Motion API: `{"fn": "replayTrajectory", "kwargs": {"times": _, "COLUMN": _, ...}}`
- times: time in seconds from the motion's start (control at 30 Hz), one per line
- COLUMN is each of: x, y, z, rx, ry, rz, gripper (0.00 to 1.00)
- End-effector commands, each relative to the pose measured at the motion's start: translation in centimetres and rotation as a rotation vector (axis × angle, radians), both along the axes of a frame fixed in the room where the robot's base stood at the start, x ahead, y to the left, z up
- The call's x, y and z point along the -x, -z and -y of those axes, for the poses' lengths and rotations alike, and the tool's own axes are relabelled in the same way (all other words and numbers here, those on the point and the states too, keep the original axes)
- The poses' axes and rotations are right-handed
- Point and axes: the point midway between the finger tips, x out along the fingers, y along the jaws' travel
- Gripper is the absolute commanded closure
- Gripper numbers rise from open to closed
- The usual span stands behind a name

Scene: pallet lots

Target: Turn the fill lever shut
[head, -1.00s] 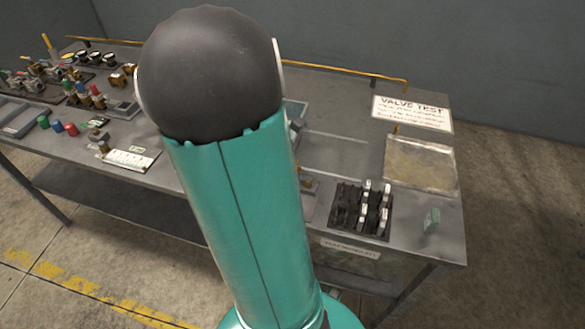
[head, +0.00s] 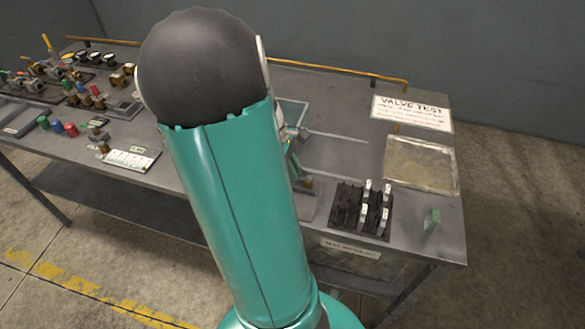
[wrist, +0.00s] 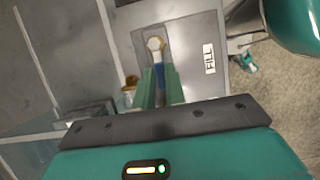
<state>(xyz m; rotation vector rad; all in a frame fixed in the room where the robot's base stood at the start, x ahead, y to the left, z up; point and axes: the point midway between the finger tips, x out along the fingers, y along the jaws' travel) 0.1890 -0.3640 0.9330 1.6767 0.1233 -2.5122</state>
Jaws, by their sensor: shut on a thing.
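The fill lever (wrist: 160,71) shows in the wrist view as a short blue handle with a pale hexagonal nut (wrist: 154,44) at its far end. My gripper (wrist: 159,76) has its two green fingers closed on the blue handle, one on each side. A white label reading FILL (wrist: 210,57) lies to the right of the lever on the grey plate. The handle's near end is hidden between the fingers. In the head view my arm covers the lever.
In the head view, a bench (head: 335,95) carries a VALVE TEST sign (head: 412,112), a clear flat tray (head: 421,163) and a black rack (head: 350,210) with pale tags. Several valves and coloured caps stand at the left. A brass fitting (wrist: 131,82) sits left of my fingers.

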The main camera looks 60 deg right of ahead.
Motion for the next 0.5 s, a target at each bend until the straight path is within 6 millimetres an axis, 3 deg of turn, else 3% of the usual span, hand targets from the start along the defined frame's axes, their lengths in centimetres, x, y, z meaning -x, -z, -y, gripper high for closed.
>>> {"fn": "replayTrajectory", "kwargs": {"times": 0.2, "x": -0.01, "y": -0.01, "z": 0.06, "rx": 0.002, "ry": 0.003, "rz": 0.001, "gripper": 1.0}}
{"fn": "replayTrajectory", "kwargs": {"times": 0.23, "x": 0.0, "y": -0.01, "z": 0.06, "rx": 0.003, "ry": 0.004, "rz": 0.001, "gripper": 0.84}}
{"fn": "replayTrajectory", "kwargs": {"times": 0.27, "x": -0.01, "y": -0.01, "z": 0.06, "rx": 0.002, "ry": 0.003, "rz": 0.001, "gripper": 0.79}}
{"fn": "replayTrajectory", "kwargs": {"times": 0.5, "x": -0.02, "y": -0.01, "z": 0.04, "rx": 0.002, "ry": 0.002, "rz": 0.001, "gripper": 0.79}}
